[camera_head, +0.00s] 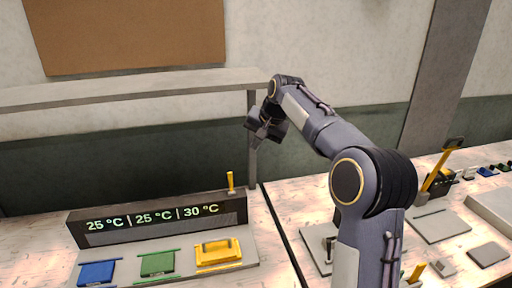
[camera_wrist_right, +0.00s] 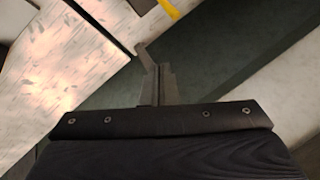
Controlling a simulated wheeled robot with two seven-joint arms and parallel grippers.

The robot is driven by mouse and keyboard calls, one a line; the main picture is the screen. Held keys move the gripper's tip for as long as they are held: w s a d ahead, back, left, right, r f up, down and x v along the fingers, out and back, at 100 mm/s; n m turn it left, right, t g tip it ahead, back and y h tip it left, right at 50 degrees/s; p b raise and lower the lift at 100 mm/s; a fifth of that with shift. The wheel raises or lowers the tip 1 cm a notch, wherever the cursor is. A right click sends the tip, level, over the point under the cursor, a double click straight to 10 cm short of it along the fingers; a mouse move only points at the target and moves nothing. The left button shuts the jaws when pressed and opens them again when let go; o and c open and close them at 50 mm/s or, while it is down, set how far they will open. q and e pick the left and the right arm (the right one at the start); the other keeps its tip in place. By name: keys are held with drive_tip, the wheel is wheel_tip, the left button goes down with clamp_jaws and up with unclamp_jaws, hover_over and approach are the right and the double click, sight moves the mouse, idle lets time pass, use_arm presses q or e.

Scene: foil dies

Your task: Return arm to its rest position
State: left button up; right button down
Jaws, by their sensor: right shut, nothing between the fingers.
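My right arm rises from the lower right in the head view and bends over toward the back. Its gripper (camera_head: 262,128) hangs in the air in front of the wall, above and behind the display box. In the right wrist view the fingers (camera_wrist_right: 157,84) are together with nothing between them. My left gripper does not show in either view.
A display box (camera_head: 160,219) reading 25, 25 and 30 °C stands on the bench, with blue (camera_head: 97,272), green (camera_head: 157,263) and yellow (camera_head: 218,252) pieces before it. A shelf (camera_head: 130,89) with a post (camera_head: 253,135) is near the gripper. A yellow-handled press (camera_head: 438,170) stands right.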

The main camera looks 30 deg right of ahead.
drive_tip(key=shift+s, duration=0.15)
drive_tip(key=s+a+f+n+y, duration=0.1)
drive_tip(key=s+a+f+n, duration=0.15)
drive_tip(key=s, duration=0.65)
drive_tip(key=s+a+f+n+y, duration=0.1)
drive_tip(key=s+a, duration=0.3)
drive_tip(key=s, duration=0.6)
drive_tip(key=s+a+f+n, duration=0.1)
drive_tip(key=s+a, duration=0.2)
drive_tip(key=s, duration=0.6)
drive_tip(key=s+a+f+n, duration=0.2)
drive_tip(key=s+a+f, duration=0.2)
drive_tip(key=s+f, duration=0.4)
drive_tip(key=shift+s+a+f+y, duration=0.2)
drive_tip(key=shift+s+a+y, duration=0.1)
drive_tip(key=shift+s, duration=0.6)
